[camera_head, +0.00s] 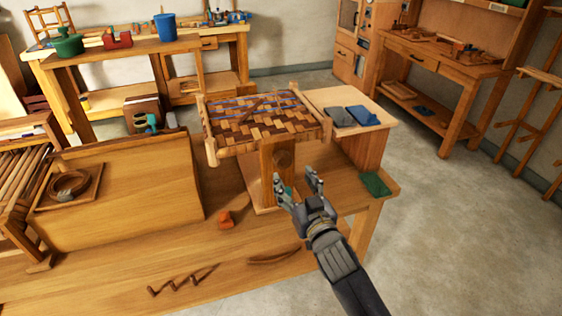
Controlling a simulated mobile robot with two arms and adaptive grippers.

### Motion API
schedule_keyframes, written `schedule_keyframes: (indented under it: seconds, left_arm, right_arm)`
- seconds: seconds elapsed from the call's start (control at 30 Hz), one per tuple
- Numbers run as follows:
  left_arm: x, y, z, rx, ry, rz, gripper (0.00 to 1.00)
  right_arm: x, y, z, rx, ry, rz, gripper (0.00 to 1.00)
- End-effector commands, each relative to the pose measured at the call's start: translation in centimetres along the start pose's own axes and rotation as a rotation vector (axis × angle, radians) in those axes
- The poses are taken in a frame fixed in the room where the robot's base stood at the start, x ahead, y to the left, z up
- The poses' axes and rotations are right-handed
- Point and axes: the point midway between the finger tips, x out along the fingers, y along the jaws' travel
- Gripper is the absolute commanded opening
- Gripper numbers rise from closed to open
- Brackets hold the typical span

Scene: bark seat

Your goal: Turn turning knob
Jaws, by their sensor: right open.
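A woven bark seat (262,120) in a wooden frame stands on a wooden post (266,172) on the workbench. A round brown knob (284,158) shows on the post's right face, just under the seat's edge; it looks like the turning knob. My right gripper (298,182) reaches in from the lower right. Its fingers are spread and empty, a little below and in front of the knob, apparently apart from it. My left gripper is not in view.
The workbench (120,262) holds a sloped wooden panel (135,190), an orange block (226,220) and a green cloth (375,184). A wooden box (371,146) bearing grey and blue cloths stands right of the seat. The floor at right (460,230) is clear.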

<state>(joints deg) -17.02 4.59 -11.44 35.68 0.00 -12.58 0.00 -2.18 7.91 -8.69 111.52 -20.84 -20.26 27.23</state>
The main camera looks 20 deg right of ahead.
Motion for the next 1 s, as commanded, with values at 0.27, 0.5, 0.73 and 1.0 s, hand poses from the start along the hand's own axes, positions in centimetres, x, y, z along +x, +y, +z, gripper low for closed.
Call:
schedule_keyframes:
  seconds: [0.27,0.5,0.73,1.0]
  left_arm:
    - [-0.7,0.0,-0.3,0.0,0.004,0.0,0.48]
    - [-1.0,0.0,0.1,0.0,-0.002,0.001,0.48]
    - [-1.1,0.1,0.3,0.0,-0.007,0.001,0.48]
    - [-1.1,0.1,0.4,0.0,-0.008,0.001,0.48]
  right_arm:
    - [4.8,0.0,-0.2,-0.001,0.0,0.0,0.61]
    - [7.8,0.0,0.0,-0.001,-0.001,0.0,0.61]
    - [9.0,-0.1,0.0,-0.001,0.0,-0.001,0.61]
    - [9.1,-0.1,0.0,-0.001,-0.001,-0.001,0.61]
